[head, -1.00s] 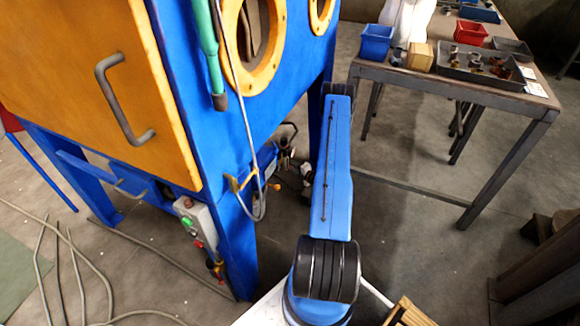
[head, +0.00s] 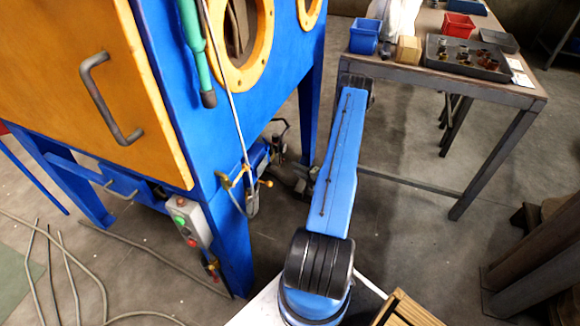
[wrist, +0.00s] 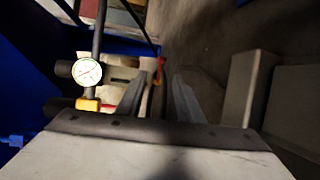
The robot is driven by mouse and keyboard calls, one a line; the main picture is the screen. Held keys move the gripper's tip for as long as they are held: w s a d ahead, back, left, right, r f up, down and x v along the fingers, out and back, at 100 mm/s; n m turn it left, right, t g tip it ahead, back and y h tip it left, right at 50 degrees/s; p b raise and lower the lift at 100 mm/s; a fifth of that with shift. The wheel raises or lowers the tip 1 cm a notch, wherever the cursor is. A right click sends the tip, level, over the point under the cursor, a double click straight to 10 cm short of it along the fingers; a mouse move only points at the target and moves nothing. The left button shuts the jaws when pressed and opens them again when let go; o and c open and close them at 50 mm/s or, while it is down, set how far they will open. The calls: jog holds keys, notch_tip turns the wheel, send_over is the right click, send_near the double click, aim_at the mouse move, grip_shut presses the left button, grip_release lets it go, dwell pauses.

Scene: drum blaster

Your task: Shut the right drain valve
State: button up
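My gripper (wrist: 164,84) shows in the wrist view with its two grey fingers apart and nothing clearly held between them. A thin red-orange part (wrist: 157,88), possibly a valve handle, shows just beyond the gap, close to the left finger. Left of the fingers are a round white gauge (wrist: 88,72), a brass-yellow fitting (wrist: 90,104) and a red part (wrist: 110,108) partly hidden by my gripper. I cannot tell which of these red parts is the right drain valve.
The blue blasting cabinet (head: 180,90) with its orange door (head: 70,60) stands at the left. A hose (head: 228,80) hangs down its corner. A control box (head: 188,220) is on its front leg.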

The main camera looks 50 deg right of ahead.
jog(key=s, duration=0.3)
jog(key=s+r, duration=0.1)
jog(key=s, duration=0.1)
jog(key=shift+s, duration=0.4)
